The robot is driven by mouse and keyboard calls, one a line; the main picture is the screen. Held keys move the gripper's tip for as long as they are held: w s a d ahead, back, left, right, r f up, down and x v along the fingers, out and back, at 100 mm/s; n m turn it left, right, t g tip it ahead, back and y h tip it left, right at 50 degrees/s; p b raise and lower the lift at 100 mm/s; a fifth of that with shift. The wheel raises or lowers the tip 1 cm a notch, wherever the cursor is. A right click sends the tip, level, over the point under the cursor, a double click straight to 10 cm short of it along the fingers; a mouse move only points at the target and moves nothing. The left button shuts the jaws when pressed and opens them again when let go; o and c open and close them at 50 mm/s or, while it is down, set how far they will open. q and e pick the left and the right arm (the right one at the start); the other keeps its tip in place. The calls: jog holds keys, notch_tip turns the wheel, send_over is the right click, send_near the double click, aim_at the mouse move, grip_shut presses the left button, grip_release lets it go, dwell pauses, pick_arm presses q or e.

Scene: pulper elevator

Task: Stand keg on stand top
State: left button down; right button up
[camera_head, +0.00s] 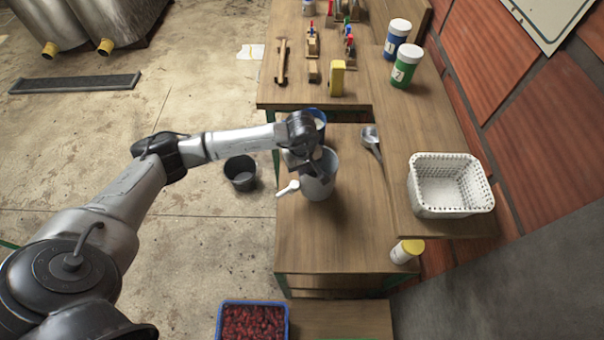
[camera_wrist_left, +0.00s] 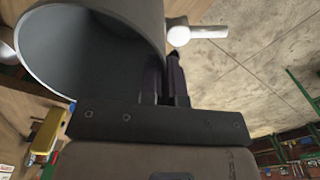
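The keg (camera_head: 318,184) is a grey, open-topped cylinder with a white tap-like piece sticking out to the left. It stands about upright at or over the wooden bench top (camera_head: 352,222); its base contact is unclear. My left gripper (camera_head: 308,160) is at its far rim. In the left wrist view the keg's wide mouth (camera_wrist_left: 95,45) fills the upper left, and the dark fingers (camera_wrist_left: 168,82) are close together at its wall, seemingly shut on it. Which surface is the stand top is unclear; a low wooden top (camera_head: 340,318) lies at the front. My right gripper is not in view.
A metal scoop (camera_head: 371,140) and a white basket (camera_head: 450,190) are to the right. A yellow-lidded jar (camera_head: 406,251) is at the bench's front right. A crate of red fruit (camera_head: 252,306) and a dark bucket (camera_head: 240,174) stand lower.

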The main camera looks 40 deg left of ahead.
aim_at(302, 185)
pick_arm(q)
jog(key=shift+f, duration=2.1)
jog(key=shift+f, duration=0.15)
jog(key=c, duration=1.3)
grip_release()
notch_tip(302, 185, up, 12)
jog(key=shift+r, duration=0.25)
